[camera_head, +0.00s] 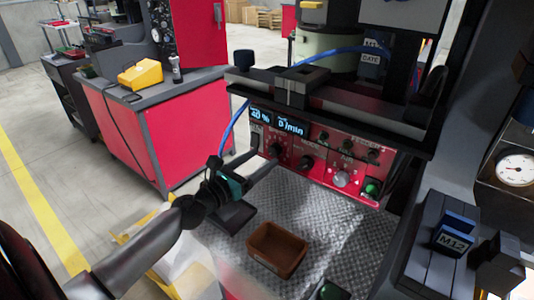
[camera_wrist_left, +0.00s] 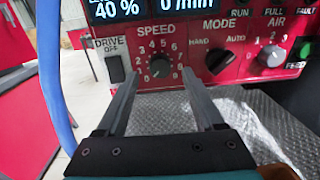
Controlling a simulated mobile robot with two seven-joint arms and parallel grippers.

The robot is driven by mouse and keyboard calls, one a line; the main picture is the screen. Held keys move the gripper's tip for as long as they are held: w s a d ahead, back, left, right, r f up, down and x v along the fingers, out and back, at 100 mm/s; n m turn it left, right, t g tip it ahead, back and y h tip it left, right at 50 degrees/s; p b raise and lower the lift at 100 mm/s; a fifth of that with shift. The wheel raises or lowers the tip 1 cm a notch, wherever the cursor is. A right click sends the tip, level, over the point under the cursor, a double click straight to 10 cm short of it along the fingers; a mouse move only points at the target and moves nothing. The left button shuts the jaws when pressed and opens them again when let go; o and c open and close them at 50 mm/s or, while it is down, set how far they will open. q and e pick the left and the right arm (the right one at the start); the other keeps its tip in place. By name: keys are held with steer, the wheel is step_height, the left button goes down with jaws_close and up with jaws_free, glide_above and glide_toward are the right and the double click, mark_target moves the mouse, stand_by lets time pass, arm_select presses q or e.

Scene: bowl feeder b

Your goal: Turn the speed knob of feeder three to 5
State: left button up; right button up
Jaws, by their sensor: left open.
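The red control panel (camera_head: 322,172) of the feeder is ahead of my left gripper. Its black speed knob (camera_wrist_left: 160,67) sits in a ring of numbers under the word SPEED in the left wrist view. I cannot clearly read where its pointer stands. The display (camera_wrist_left: 118,10) above reads 40 %. My left gripper (camera_wrist_left: 161,76) is open, its two fingers pointing at the panel, one to each side of the knob. I cannot tell whether they touch it. In the head view the left gripper (camera_head: 263,161) reaches the panel's left part.
The mode knob (camera_wrist_left: 219,58) and the air knob (camera_wrist_left: 271,56) are to the right of the speed knob. The drive switch (camera_wrist_left: 115,69) is to its left. A brown bin (camera_head: 277,250) stands on the metal plate (camera_head: 335,240). A blue cable (camera_wrist_left: 55,80) hangs at the left.

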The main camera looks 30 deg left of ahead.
mark_target(272, 152)
arm_select(q)
steer(key=shift+w+d, duration=0.15)
steer(key=shift+w, duration=1.4)
jaws_close()
